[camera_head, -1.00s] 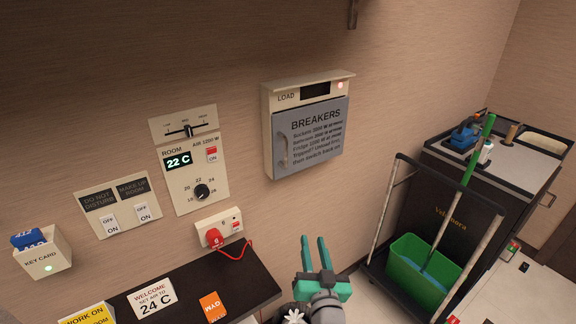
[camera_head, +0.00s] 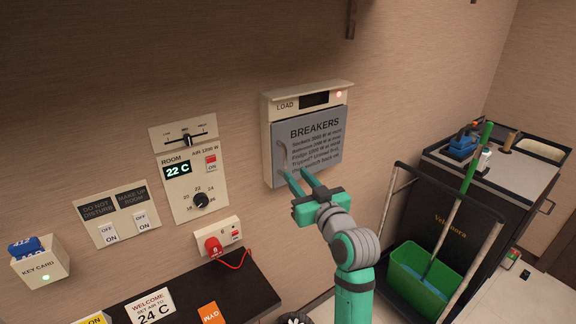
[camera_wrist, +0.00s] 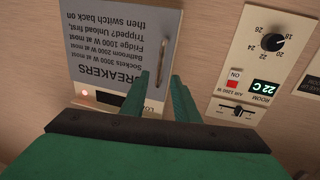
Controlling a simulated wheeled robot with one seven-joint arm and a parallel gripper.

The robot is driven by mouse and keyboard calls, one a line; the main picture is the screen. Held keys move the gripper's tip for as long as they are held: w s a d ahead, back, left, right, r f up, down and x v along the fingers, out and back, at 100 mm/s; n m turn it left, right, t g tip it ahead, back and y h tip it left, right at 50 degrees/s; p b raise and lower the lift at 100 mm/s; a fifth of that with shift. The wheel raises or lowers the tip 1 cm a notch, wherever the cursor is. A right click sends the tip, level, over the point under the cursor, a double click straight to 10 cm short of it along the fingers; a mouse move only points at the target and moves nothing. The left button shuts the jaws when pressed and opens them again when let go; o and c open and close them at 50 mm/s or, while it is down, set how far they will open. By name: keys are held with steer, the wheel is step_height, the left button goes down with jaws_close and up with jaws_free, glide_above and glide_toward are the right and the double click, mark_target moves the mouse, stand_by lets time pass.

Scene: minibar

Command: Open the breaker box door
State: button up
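The breaker box (camera_head: 266,135) is a cream box on the wall with a grey door (camera_head: 318,140) marked BREAKERS; the door is closed. A thin vertical handle (camera_head: 281,154) sits at the door's left edge. My gripper (camera_head: 297,178) is open, with its green fingers pointing up at the lower left of the door, near the handle's lower end. In the wrist view the picture is upside down; the handle (camera_wrist: 162,57) shows beyond the gap between the fingertips (camera_wrist: 160,80), and nothing is between the fingers. I cannot tell whether a fingertip touches the door.
A room thermostat panel (camera_head: 181,205) and a socket with a red plug (camera_head: 213,246) are on the wall to the left. A dark shelf (camera_head: 255,300) juts out below. A cart with a green bucket (camera_head: 408,279) stands to the right.

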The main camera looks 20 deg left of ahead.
mark_target(286, 162)
steer(key=x, duration=0.7)
steer(key=shift+w+a, duration=0.1)
steer(key=shift+w, duration=0.05)
jaws_close()
